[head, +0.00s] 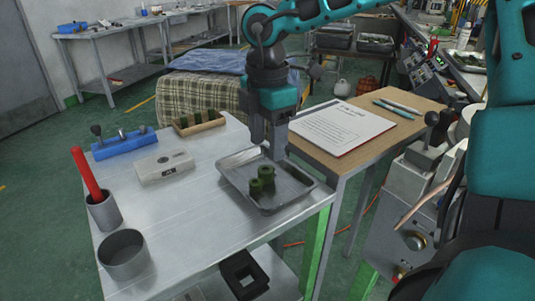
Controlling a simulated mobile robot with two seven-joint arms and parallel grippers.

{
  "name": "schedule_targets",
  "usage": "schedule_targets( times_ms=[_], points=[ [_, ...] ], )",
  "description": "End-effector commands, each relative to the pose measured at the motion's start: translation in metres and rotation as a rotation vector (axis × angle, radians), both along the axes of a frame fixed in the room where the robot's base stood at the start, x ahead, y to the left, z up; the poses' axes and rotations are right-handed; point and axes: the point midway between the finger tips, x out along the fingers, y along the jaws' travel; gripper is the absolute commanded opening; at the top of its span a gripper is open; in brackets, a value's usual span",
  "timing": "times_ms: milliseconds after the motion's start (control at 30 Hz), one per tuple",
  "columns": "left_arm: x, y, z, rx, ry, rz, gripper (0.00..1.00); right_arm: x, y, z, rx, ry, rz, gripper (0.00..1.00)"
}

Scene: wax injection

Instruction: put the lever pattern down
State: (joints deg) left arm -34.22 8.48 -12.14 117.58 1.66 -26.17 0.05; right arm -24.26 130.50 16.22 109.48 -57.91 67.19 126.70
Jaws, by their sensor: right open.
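A dark green wax piece with round bosses (257,188), apparently the lever pattern, rests in a shallow metal tray (304,191) near the right edge of the steel table. My right gripper (275,153) points down over the back of the tray, just behind the green piece. It is open, and its fingertips look close to the piece; I cannot tell whether they touch it. The gripper hides part of the tray's back rim. My left gripper is not in view.
On the steel table (190,215) stand a grey cup (104,213) with a red-handled tool, a round metal pot (123,255), a pale block (163,168), a blue fixture (125,147) and a wooden box (199,124) of green pieces. A wooden desk with a paper (343,127) adjoins. The table's front middle is clear.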

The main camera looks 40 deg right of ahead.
Motion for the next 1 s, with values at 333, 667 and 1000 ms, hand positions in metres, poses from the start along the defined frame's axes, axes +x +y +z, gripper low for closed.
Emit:
schedule_targets(
  times_ms=[333, 667, 1000],
  points=[
    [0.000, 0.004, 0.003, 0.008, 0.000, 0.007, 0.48, 0.000, 0.000, 0.061, -0.002, -0.001, 0.000, 0.57],
    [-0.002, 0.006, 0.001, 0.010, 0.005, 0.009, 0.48, 0.000, 0.000, 0.068, -0.001, 0.002, 0.000, 0.57],
    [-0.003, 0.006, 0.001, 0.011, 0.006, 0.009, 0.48, 0.000, 0.000, 0.068, -0.001, 0.001, 0.000, 0.57]
  ],
)
